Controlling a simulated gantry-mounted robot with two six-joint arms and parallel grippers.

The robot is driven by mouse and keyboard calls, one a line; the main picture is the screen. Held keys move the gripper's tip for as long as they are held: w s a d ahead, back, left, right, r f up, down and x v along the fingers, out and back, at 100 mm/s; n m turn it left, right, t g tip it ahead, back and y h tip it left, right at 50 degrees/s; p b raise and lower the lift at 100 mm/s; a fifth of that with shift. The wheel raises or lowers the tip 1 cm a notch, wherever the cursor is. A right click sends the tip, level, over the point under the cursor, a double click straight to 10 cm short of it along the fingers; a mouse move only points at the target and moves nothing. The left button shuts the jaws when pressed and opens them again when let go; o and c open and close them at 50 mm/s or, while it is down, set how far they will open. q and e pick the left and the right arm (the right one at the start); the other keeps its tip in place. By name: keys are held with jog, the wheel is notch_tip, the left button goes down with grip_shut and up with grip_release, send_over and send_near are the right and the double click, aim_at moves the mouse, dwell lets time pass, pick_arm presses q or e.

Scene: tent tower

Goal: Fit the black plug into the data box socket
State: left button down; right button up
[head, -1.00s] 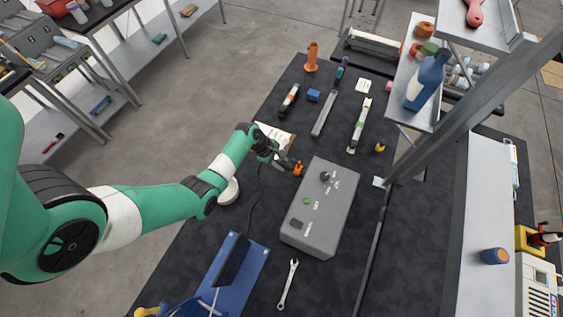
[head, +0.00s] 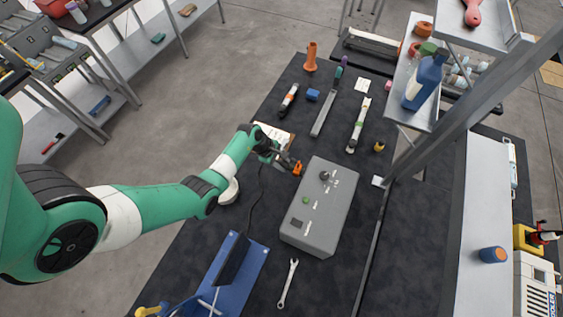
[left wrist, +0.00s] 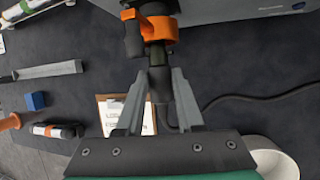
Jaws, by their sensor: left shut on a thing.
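The grey data box (head: 322,205) lies on the dark bench mat in the head view, with a dark round part, a green part and a dark square part on its top. I cannot tell which is the socket. Its grey side shows at the top of the left wrist view (left wrist: 222,10). My left gripper (head: 283,163) is just left of the box's far end. The plug appears apart from the top sockets. My right gripper is out of view.
A black cable (head: 257,205) runs along the mat left of the box. A clipboard (head: 272,138), white round dish (head: 229,191), blue stand (head: 222,285) and wrench (head: 288,284) lie around it. A shelf post and blue bottle (head: 425,82) stand to the right.

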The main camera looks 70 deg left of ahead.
pick_arm(q)
jog(key=shift+w+d, duration=0.7)
jog(key=shift+d, duration=0.05)
jog(key=shift+c, duration=2.3)
grip_release()
jog(key=p+v, duration=0.3)
jog(key=v, duration=0.8)
jog(key=shift+r, duration=0.25)
jog(key=shift+s, duration=0.1)
